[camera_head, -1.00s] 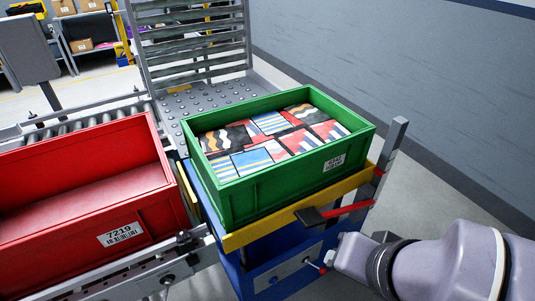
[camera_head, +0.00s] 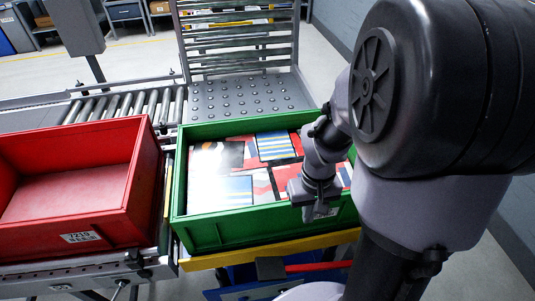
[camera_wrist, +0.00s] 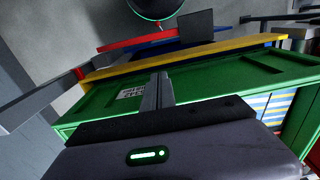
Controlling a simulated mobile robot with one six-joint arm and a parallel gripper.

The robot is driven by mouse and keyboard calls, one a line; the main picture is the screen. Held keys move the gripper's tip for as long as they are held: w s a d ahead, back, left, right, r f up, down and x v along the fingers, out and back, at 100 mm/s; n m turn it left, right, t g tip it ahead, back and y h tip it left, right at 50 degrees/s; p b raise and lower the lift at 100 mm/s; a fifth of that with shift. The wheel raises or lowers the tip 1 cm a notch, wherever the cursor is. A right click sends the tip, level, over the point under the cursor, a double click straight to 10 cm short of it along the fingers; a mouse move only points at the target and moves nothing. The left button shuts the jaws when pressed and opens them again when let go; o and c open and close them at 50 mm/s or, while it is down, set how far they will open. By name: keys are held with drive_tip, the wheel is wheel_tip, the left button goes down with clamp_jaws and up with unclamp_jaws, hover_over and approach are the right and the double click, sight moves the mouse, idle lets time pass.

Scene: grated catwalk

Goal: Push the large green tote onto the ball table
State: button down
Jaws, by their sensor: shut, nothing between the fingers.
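The large green tote (camera_head: 262,229) is filled with several colourfully patterned boxes. It stands upright on a blue cart with a yellow front edge (camera_head: 270,248). The ball table (camera_head: 235,97), a grey plate studded with balls, lies just behind it. My gripper (camera_head: 318,208) is shut and empty, pointing down at the tote's near wall by its white label. In the wrist view its closed fingers (camera_wrist: 159,84) overlap the green wall (camera_wrist: 215,78) beside the label (camera_wrist: 131,92). I cannot tell whether they touch it. My arm hides the tote's right end.
A red tote (camera_head: 75,195) stands close on the left. A roller conveyor (camera_head: 125,106) runs left of the ball table, and a slatted grey rack (camera_head: 240,40) rises behind it. A red lever with a black pad (camera_head: 270,268) sticks out at the cart's front. A wall stands right.

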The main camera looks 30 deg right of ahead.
sight(300, 220)
drive_tip(key=w+f+b, duration=0.1)
drive_tip(key=f, duration=0.2)
drive_tip(key=w+f+b, duration=0.1)
drive_tip(key=f+b, duration=0.1)
drive_tip(key=f, duration=0.1)
drive_tip(key=w+f+b, duration=0.1)
drive_tip(key=f+b, duration=0.1)
drive_tip(key=f, duration=0.1)
drive_tip(key=shift+d+f, duration=0.25)
drive_tip(key=shift+w+d+r, duration=0.1)
drive_tip(key=shift+w+d, duration=0.05)
drive_tip(key=shift+w, duration=0.2)
